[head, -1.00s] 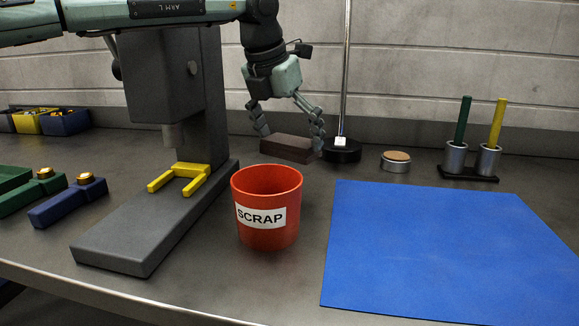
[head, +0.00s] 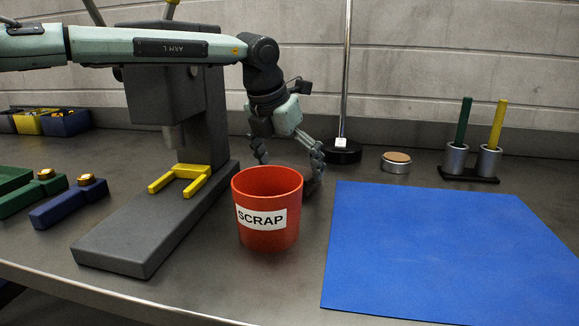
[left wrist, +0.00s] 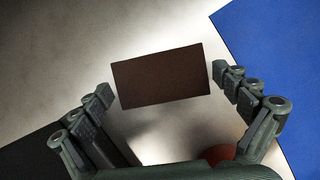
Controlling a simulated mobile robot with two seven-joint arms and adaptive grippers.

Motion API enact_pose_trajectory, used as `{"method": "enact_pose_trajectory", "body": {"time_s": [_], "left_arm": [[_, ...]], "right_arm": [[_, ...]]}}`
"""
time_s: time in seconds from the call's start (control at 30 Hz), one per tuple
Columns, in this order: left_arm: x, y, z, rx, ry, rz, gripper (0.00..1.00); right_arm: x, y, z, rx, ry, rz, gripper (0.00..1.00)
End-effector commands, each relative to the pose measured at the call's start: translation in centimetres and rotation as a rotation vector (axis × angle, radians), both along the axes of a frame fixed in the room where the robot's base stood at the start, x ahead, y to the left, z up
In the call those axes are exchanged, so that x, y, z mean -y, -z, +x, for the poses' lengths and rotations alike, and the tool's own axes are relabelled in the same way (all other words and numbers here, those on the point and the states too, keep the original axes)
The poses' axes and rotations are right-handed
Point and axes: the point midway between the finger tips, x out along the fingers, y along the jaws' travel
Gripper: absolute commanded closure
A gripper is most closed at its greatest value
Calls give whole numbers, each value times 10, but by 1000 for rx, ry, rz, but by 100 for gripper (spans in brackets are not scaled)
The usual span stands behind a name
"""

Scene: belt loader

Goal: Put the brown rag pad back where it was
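The brown rag pad (left wrist: 160,77) is a dark, flat block between the two fingers of my left gripper in the left wrist view. The fingertips sit close against its two short ends, and it is tilted slightly in the picture. In the head view my left gripper (head: 289,168) is low over the bench, just behind the red scrap bin (head: 266,238). The bin hides the pad there. I cannot tell whether the pad touches the bench. My right gripper is in neither view.
A blue mat (head: 430,250) covers the bench at right. A grey press with a yellow fork (head: 182,180) stands at left. Behind the gripper are a pole on a black base (head: 342,153), a cork-topped tin (head: 396,162) and a two-cup holder (head: 468,175).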

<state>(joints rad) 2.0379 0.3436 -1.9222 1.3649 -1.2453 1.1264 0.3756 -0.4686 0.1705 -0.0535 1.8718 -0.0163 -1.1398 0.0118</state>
Motion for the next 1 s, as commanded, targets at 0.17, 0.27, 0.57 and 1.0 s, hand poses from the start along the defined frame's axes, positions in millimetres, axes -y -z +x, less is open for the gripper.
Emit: {"method": "enact_pose_trajectory", "body": {"time_s": [0.17, 0.27, 0.57, 1.0], "left_arm": [[0, 0, 0, 0, 0, 0, 0], [0, -1, 0, 0, 0, 0, 0], [-8, -39, -12, 5, 0, -2, 0], [-24, -108, -36, 1, 0, -1, 0]], "right_arm": [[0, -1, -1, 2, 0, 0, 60], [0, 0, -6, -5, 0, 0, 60], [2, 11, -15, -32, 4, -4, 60], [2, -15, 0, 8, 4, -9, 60]]}}
